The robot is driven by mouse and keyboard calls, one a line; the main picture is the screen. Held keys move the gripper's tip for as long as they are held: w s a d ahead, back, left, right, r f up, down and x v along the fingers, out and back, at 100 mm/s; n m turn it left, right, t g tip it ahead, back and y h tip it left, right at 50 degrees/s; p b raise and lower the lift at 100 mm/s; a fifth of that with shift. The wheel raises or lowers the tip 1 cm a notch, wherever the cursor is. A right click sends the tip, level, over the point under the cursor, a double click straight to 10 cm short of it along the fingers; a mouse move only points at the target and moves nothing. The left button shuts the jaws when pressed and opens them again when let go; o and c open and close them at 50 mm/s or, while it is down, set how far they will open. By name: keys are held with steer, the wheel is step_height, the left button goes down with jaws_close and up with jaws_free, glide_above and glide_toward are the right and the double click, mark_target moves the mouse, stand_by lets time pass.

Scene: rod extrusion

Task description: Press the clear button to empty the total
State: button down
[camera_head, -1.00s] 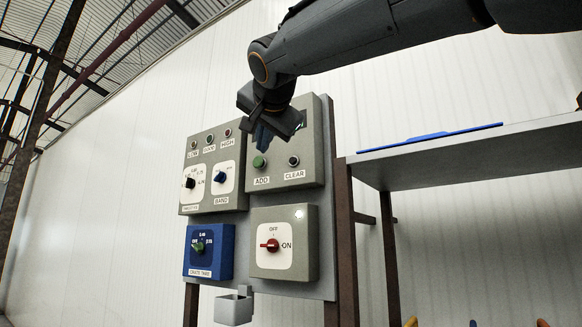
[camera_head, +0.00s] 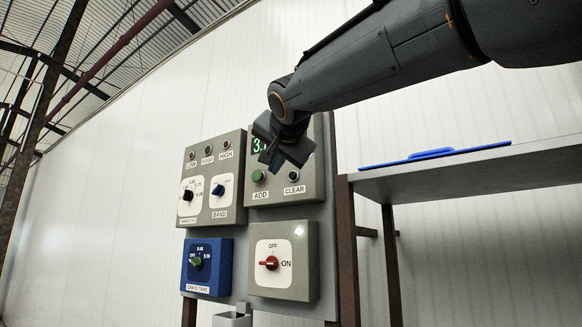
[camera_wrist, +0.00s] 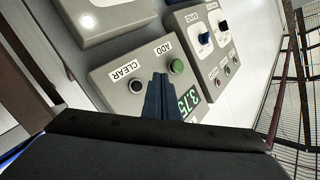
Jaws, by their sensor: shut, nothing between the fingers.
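The clear button (camera_head: 294,176) is a small dark round button above a CLEAR label on the upper right grey box (camera_head: 312,193). It also shows in the wrist view (camera_wrist: 136,86). The green ADD button (camera_head: 258,176) sits to its left. The green display (camera_head: 259,145) is partly hidden by my arm in the head view; in the wrist view the display (camera_wrist: 187,99) reads about 3.75. My gripper (camera_head: 272,161) is shut and empty in front of this box. In the wrist view its fingertips (camera_wrist: 161,77) appear between the two buttons; contact cannot be told.
A grey box with a red OFF/ON switch (camera_head: 270,263) is below. A blue crate tare box (camera_head: 207,266) is lower left, and a grey box with two knobs (camera_head: 214,200) is left. A shelf (camera_head: 460,163) with a blue flat item (camera_head: 435,155) stands right.

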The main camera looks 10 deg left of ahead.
mark_target(293, 176)
steer(key=w, duration=0.1)
steer(key=w+d+p, duration=0.1)
steer(key=w+p, duration=0.1)
steer(key=w, duration=0.1)
steer(key=shift+d, duration=0.3)
stand_by(1.9)
steer(key=shift+w+d, duration=0.2)
steer(key=shift+w, duration=0.15)
steer(key=shift+w+d+p, duration=0.2)
steer(key=shift+w+p, duration=0.1)
steer(key=shift+w, duration=0.2)
stand_by(0.7)
steer(key=shift+s+a, duration=0.1)
steer(key=shift+s, duration=0.05)
steer(key=shift+s+a+b, duration=0.25)
steer(key=shift+s+b, duration=0.45)
steer(key=shift+b, duration=0.35)
